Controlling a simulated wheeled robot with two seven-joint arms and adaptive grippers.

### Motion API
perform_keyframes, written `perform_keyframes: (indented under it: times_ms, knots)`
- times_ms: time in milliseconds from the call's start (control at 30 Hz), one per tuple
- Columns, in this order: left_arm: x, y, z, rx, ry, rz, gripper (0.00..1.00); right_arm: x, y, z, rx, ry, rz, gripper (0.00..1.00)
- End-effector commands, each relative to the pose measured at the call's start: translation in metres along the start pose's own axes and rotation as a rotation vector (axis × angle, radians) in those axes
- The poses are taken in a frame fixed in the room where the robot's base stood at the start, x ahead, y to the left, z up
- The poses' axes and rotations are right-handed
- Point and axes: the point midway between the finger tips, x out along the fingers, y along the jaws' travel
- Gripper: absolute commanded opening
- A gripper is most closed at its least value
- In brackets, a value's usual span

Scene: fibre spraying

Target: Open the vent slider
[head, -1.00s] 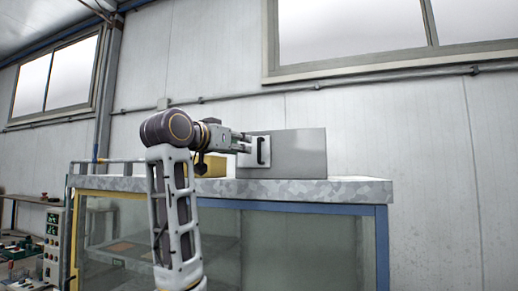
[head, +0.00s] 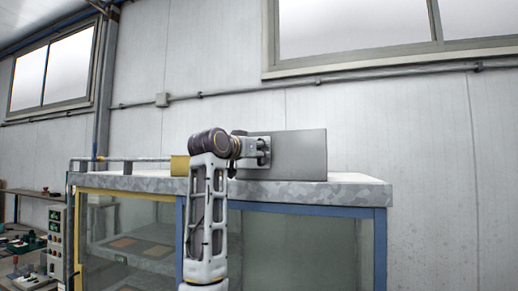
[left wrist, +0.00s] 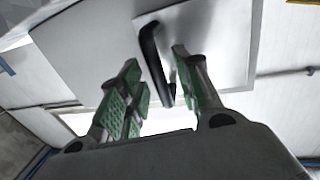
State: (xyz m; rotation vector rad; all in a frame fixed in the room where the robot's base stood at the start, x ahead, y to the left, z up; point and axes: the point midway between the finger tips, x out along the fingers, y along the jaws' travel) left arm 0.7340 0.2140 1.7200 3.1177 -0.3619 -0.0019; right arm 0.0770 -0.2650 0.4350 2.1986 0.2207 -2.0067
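The vent shows in the head view as a grey box (head: 302,155) standing on top of the booth. In the left wrist view the vent slider is a pale plate (left wrist: 210,40) with a black bar handle (left wrist: 154,62). My left gripper (head: 264,152) is in front of the vent's left part and hides the handle in the head view. In the left wrist view my left gripper (left wrist: 158,62) is open, with its green-padded fingers on either side of the handle. The left finger is apart from the handle; the right finger is close, contact unclear. My right gripper is out of view.
The booth top (head: 345,190) is a mottled grey slab above glass panels. A yellow block (head: 180,165) stands left of the vent. A pipe (head: 130,160) runs along the top's left end. A control panel (head: 55,240) is at the lower left. The slab right of the vent is clear.

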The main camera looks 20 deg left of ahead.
Motion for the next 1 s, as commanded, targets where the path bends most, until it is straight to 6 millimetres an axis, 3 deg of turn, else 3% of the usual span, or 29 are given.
perform_keyframes:
  times_ms: [433,700,1000]
  knots:
    - [0.0065,0.0,0.0007,0.0,0.0,0.0,0.34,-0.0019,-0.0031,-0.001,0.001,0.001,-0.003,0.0]
    - [0.0063,0.0,0.0005,0.0,0.0,0.0,0.0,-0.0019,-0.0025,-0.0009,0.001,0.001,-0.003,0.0]
    - [0.0062,0.0001,0.0005,0.0,0.0,0.0,0.0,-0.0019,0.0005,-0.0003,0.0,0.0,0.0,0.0]
